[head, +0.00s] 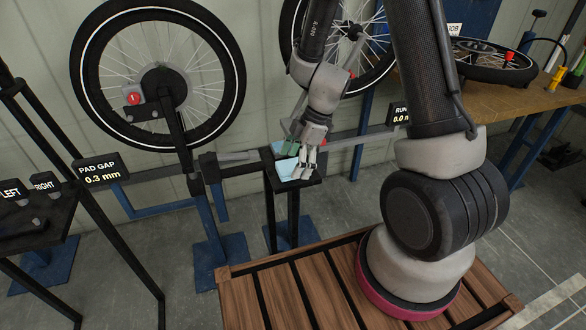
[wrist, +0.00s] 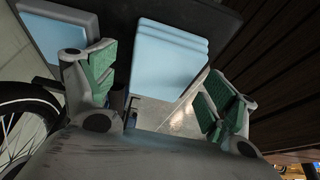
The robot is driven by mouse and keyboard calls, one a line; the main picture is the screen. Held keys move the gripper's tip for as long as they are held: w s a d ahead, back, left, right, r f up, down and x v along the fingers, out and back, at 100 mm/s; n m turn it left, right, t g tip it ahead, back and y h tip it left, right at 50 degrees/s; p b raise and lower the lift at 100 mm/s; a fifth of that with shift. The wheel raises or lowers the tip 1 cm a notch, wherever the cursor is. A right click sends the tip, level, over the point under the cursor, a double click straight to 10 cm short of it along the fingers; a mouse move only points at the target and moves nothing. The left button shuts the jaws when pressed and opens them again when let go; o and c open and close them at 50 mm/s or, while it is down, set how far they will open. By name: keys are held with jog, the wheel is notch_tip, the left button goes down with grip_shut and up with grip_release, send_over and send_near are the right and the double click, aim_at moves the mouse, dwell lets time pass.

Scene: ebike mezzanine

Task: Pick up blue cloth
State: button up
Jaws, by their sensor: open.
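A light blue, folded, layered cloth (wrist: 168,62) lies on a small dark stand top, between my fingers as seen in the wrist view. In the head view the pale blue cloth (head: 286,170) shows on the stand, partly hidden by my gripper (head: 308,160). My gripper, with green pads, is open in the wrist view (wrist: 160,72), one finger on each side of the cloth. I cannot tell whether either finger touches it. A second flat blue piece with a grey border (wrist: 58,32) lies left of the left finger.
The small black stand (head: 309,182) rises from the floor beside a slatted wooden platform (head: 285,300). A wheel on a truing stand (head: 160,85) is at left, another wheel (head: 345,40) behind my arm. A wooden bench (head: 540,95) is at right.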

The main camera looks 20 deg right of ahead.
jog(key=shift+f, duration=0.2)
dwell(0.6)
jog(key=c, duration=1.2)
jog(key=shift+r, duration=0.1)
notch_tip(320, 180, up, 10)
jog(key=shift+r, duration=0.15)
